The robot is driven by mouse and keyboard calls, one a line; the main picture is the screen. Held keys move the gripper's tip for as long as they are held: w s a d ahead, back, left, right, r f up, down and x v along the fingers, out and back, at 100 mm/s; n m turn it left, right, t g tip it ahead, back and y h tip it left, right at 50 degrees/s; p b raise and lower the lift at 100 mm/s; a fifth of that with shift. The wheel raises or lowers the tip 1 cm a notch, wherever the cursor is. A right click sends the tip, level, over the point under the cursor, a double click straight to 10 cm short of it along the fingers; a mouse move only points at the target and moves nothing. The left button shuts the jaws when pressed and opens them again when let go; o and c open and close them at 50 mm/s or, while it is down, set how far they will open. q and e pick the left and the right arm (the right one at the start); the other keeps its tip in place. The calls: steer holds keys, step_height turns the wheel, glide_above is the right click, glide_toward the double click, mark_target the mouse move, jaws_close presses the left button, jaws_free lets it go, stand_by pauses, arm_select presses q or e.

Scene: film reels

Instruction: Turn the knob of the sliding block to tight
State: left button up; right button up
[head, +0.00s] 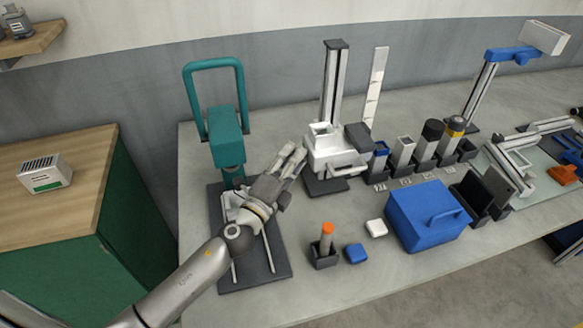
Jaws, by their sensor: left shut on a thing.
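The white sliding block (343,157) sits low on an upright grey column (334,85) with a dark foot. My left gripper (298,153) reaches in from the lower left, its fingertips at the block's left side. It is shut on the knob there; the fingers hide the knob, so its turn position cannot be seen. A dark grey part (358,136) is at the block's right side. My right gripper is not in view.
A teal press (227,138) on a dark base (267,262) stands beside my left arm. To the right are several cylinders in dark holders, a blue box (427,214) and a white scale strip (376,88). An orange-topped tool (327,237) stands in front. The front table edge is clear.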

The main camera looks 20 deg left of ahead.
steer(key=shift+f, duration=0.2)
arm_select(q)
steer(key=o, duration=1)
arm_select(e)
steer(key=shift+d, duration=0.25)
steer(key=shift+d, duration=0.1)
arm_select(q)
steer(key=v, duration=1.2)
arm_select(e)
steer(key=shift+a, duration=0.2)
arm_select(q)
steer(key=shift+f, duration=0.1)
